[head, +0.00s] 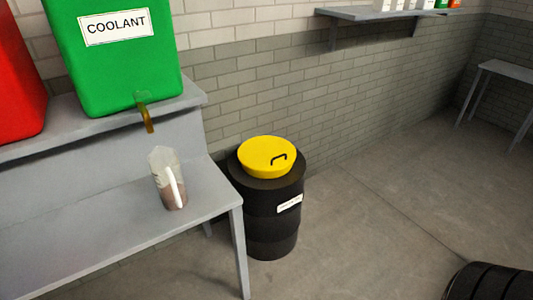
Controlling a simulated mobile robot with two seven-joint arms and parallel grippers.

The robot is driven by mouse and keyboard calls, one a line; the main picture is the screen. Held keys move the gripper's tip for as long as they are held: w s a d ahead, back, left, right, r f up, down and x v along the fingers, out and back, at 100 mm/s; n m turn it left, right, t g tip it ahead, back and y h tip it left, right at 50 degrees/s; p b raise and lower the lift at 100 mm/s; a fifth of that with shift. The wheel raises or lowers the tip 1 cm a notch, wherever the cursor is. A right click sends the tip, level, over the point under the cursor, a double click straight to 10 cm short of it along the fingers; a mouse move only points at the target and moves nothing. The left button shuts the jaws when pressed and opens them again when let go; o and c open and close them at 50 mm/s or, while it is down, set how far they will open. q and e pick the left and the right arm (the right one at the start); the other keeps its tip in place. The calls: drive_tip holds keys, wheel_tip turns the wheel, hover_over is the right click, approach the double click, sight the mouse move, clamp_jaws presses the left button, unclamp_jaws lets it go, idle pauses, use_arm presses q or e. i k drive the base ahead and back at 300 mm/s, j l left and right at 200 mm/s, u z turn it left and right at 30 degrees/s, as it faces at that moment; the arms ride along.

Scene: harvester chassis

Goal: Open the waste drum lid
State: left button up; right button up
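The waste drum (268,227) is a black barrel with a small white label, standing on the floor beside the grey bench. Its yellow lid (257,150) sits on top and looks closed. A dark handle (279,159) stands up from the right part of the lid. Neither of my grippers shows in the head view, so nothing of mine is seen near the drum.
A grey bench (90,240) fills the left, with a jug (167,178) on its lower top. A green coolant container (115,70) and a red container (18,85) stand on the upper shelf. A tyre (490,284) lies bottom right. The floor right of the drum is clear.

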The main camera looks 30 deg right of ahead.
sight(262, 153)
drive_tip(key=i+l+u, duration=0.2)
drive_tip(key=l, duration=0.5)
drive_tip(key=i+l+u, duration=0.1)
drive_tip(key=l+u, duration=0.15)
drive_tip(key=l, duration=0.45)
drive_tip(key=i+l+u, duration=0.2)
drive_tip(key=l, duration=0.5)
drive_tip(key=k, duration=0.1)
